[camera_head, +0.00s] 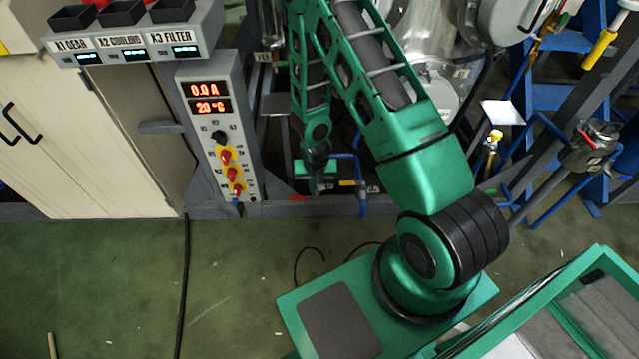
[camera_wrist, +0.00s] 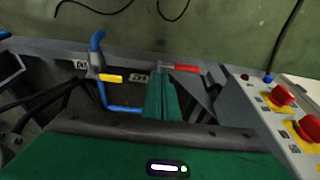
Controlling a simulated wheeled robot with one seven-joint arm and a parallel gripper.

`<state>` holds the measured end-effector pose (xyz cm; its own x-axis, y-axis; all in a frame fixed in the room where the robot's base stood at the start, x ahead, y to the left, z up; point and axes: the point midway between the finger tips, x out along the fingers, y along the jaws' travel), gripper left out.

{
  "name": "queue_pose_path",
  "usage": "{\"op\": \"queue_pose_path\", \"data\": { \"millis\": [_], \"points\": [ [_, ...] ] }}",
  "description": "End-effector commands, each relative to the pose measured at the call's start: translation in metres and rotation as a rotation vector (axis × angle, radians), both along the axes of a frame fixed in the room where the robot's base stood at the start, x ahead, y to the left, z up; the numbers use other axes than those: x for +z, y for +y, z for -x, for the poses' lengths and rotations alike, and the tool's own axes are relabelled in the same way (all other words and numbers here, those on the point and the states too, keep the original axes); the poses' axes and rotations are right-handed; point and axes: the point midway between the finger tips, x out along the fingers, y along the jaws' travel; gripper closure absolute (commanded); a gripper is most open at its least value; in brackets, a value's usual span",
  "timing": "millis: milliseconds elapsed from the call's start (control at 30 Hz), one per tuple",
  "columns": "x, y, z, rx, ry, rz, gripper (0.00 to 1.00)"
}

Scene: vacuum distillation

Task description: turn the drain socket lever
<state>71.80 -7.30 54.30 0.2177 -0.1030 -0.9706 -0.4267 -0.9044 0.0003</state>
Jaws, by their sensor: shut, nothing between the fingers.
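A small red lever handle (camera_wrist: 185,68) lies across the frame rail in the wrist view, and in the head view it is a small red bar (camera_head: 298,198) low on the rig. A yellow handle (camera_wrist: 111,78) sits on a blue pipe to its left in the wrist view; in the head view that yellow handle (camera_head: 347,183) is to the right. I cannot read which label marks the drain socket. My gripper (camera_wrist: 163,80) is shut and empty, its green fingertips close by the red lever's left end; contact is unclear. In the head view my gripper (camera_head: 318,186) points down at the rig.
A control panel (camera_head: 217,130) with red knobs stands left of my gripper; its red knobs (camera_wrist: 283,95) show close on the right in the wrist view. Blue pipes (camera_wrist: 97,50) rise beside the yellow handle. The green floor (camera_head: 120,270) in front is mostly clear.

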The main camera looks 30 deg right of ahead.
Motion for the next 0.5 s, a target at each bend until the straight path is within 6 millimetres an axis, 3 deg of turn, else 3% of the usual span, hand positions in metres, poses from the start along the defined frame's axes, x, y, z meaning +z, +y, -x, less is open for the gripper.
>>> {"op": "queue_pose_path", "data": {
  "millis": [500],
  "points": [
    [-0.0055,0.0031,-0.0048,0.007,0.001,-0.001,1.00]
  ]
}}
